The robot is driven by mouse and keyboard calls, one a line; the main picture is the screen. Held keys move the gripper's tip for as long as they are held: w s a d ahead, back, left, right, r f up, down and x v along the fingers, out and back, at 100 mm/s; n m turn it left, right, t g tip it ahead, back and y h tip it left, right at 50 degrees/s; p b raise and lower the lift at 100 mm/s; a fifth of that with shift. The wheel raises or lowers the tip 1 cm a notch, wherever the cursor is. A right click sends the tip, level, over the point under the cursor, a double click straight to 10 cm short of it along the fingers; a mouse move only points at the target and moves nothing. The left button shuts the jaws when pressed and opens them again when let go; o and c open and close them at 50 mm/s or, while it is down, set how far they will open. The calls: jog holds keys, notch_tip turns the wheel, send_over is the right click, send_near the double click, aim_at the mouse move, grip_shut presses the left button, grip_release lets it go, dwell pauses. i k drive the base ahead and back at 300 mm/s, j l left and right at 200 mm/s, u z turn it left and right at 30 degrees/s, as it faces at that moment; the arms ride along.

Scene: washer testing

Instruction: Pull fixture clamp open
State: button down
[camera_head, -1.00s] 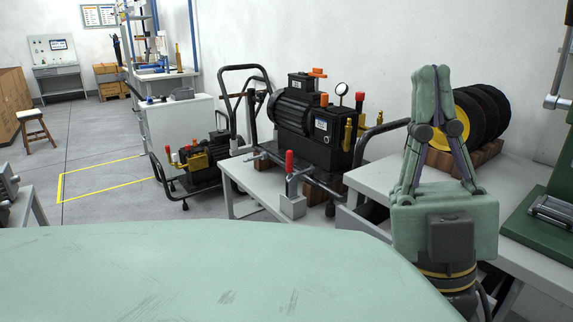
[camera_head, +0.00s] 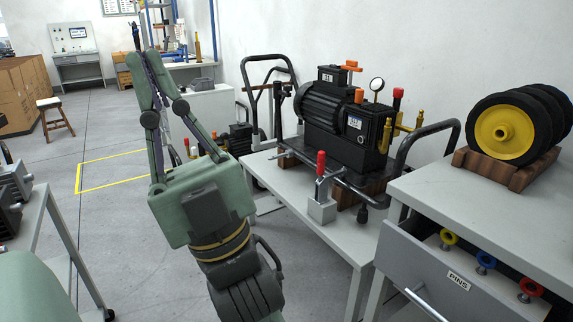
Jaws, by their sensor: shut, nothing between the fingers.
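The fixture clamp is a small toggle clamp with a red-tipped handle (camera_head: 321,163) standing upright on a grey block (camera_head: 321,208). It sits at the front edge of the pump's table, in the middle of the view. My gripper (camera_head: 135,35) points up at the left, its fingers together at the tips and empty. It is well to the left of the clamp and apart from it. The black pump (camera_head: 345,120) with a gauge stands behind the clamp.
A grey bench (camera_head: 450,190) at right bears black wheels with a yellow hub (camera_head: 504,132). Its open drawer (camera_head: 425,268), labelled PINS, holds coloured rings. Another table (camera_head: 48,225) stands at left. A yellow floor outline (camera_head: 105,190) lies behind my gripper.

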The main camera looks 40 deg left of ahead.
aim_at(321, 155)
jog(key=u, duration=1.05)
jog(key=i+l+z, duration=0.4)
jog(key=i+z, duration=0.4)
